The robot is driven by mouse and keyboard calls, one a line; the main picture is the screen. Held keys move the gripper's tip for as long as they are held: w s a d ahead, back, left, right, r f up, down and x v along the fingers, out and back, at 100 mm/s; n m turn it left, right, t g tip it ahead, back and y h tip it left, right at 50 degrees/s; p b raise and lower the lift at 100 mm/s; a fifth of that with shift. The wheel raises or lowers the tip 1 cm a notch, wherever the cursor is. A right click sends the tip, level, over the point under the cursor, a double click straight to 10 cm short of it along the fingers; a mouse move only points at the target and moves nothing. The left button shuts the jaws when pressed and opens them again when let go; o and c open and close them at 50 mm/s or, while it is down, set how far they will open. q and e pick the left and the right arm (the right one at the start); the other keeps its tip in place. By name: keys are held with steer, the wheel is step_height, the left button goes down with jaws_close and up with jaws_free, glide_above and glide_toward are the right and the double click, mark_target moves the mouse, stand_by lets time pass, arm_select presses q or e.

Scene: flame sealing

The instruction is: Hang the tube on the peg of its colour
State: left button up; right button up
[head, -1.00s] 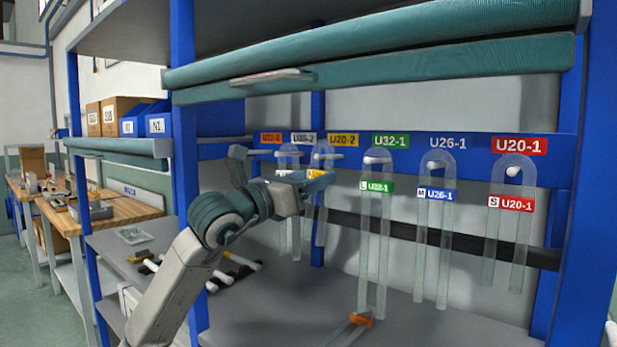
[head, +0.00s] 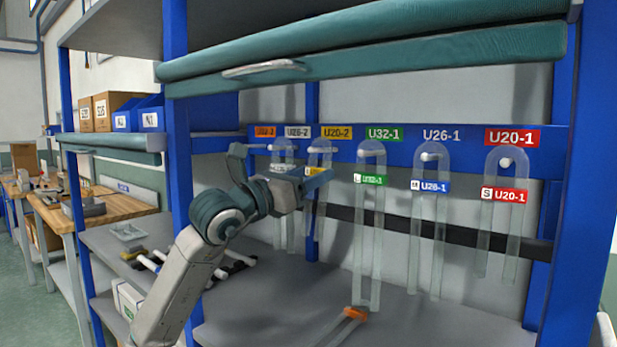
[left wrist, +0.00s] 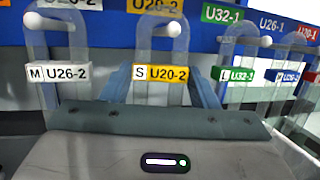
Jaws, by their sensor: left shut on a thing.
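My left gripper (head: 316,180) is shut on the clear U-shaped tube with the yellow S U20-2 label (left wrist: 160,73). The tube (head: 320,152) stands upright at the back rail, beneath the yellow U20-2 sign (head: 337,133). In the left wrist view a white peg tip (left wrist: 168,30) shows inside the tube's arch, below the yellow sign (left wrist: 157,7). I cannot tell whether the arch rests on the peg. My gripper hides part of the tube's legs in the head view. My right gripper is not in view.
Tubes hang below the white U26-2 (left wrist: 57,72), green U32-1 (head: 371,180), blue U26-1 (head: 430,186) and red U20-1 (head: 505,195) signs. A tube with an orange band (head: 355,314) lies on the grey shelf (head: 440,328). Blue posts (head: 178,130) flank the bay.

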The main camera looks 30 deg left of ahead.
arm_select(q)
steer(key=shift+w, duration=0.3)
stand_by(0.5)
stand_by(0.4)
steer(key=o, duration=1.5)
